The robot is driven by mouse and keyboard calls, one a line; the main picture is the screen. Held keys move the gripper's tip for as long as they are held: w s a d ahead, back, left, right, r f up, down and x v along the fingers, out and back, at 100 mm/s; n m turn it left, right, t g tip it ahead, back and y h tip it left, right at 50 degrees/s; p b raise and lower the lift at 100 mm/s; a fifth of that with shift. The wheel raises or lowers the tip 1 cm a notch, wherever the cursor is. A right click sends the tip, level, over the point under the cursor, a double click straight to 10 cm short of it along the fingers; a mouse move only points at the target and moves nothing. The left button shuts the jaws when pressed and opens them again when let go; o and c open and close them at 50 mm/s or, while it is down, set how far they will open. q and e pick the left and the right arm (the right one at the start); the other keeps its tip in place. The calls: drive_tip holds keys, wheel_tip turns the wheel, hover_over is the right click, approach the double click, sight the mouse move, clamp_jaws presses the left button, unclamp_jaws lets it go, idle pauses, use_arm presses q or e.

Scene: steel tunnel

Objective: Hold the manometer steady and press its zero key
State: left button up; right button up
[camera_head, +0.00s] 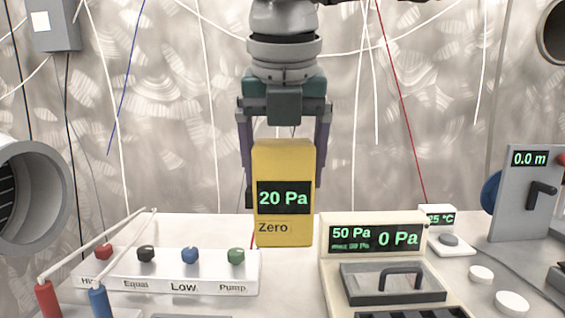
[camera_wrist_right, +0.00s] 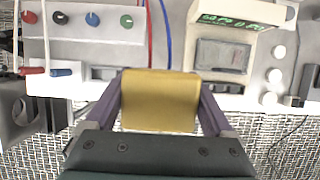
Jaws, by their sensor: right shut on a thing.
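The yellow manometer (camera_head: 285,155) is upright in the middle of the head view. Its dark display reads 20 Pa, and the zero key (camera_head: 284,230), labelled "Zero", is on the lower face. My right gripper (camera_head: 284,183) comes down from above and is shut on the manometer, one finger on each side. In the right wrist view the manometer (camera_wrist_right: 160,100) is between the purple fingers of the right gripper (camera_wrist_right: 160,105); its display is hidden there. I cannot tell whether its base touches the bench. My left gripper is not in view.
A white valve block (camera_head: 165,270) with red, black, blue and green knobs is at left. A cream console (camera_head: 325,262) reading 50 Pa and 0 Pa is at right. Beyond it are a 25 °C unit (camera_head: 450,247) and a grey 0.0 m panel (camera_head: 527,195). Wires hang behind.

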sight(283, 214)
drive_tip(key=shift+f+b, duration=2.05)
drive_tip(key=shift+f, duration=1.05)
use_arm(q)
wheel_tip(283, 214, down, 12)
drive_tip(key=b, duration=0.7)
drive_tip(key=shift+b, duration=0.35)
use_arm(e)
wheel_tip(283, 214, down, 10)
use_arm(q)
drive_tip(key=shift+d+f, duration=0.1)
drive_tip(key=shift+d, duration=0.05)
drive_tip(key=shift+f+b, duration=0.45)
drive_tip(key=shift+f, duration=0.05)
use_arm(e)
drive_tip(key=shift+f, duration=0.6)
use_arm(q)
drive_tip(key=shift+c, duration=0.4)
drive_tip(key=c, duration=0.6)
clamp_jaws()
